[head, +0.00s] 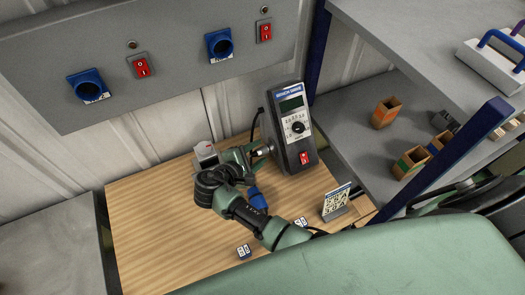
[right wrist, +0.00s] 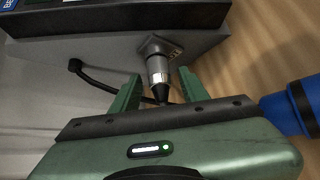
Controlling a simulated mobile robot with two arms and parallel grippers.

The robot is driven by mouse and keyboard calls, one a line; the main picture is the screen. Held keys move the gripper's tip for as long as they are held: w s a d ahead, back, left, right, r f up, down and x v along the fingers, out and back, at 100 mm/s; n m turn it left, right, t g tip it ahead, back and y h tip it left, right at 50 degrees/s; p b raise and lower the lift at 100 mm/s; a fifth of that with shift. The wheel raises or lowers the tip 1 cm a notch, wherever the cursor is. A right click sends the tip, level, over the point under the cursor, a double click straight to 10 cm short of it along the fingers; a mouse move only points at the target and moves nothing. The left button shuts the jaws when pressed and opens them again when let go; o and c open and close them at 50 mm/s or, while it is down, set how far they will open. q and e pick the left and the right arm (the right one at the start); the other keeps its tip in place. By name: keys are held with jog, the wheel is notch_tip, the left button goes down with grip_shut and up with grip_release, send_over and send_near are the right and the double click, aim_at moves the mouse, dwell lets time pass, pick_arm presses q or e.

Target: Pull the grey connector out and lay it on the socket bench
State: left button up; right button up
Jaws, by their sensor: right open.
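The grey connector (right wrist: 157,68) sticks out of the side of the bench drive unit, with a silver band and a black end towards my gripper. In the head view only a small part of the connector (head: 263,152) shows. My right gripper (right wrist: 158,92) is open, with one green finger on each side of the connector's outer end. Whether the fingers touch it I cannot tell. In the head view the right gripper (head: 252,154) is at the unit's left side. The wooden-topped bench (head: 150,215) lies below. My left gripper is not in view.
The bench drive unit (head: 289,125) has a dial and red switch. A grey block (head: 205,155) and blue plug (head: 256,198) are near my right arm. A marked stand (head: 337,203) and small tags stand in front. The bench's left part is clear. A shelf post (head: 450,155) rises at right.

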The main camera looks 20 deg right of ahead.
grip_shut()
jog(key=shift+a, duration=0.15)
jog(key=shift+a, duration=0.9)
jog(key=shift+a, duration=0.1)
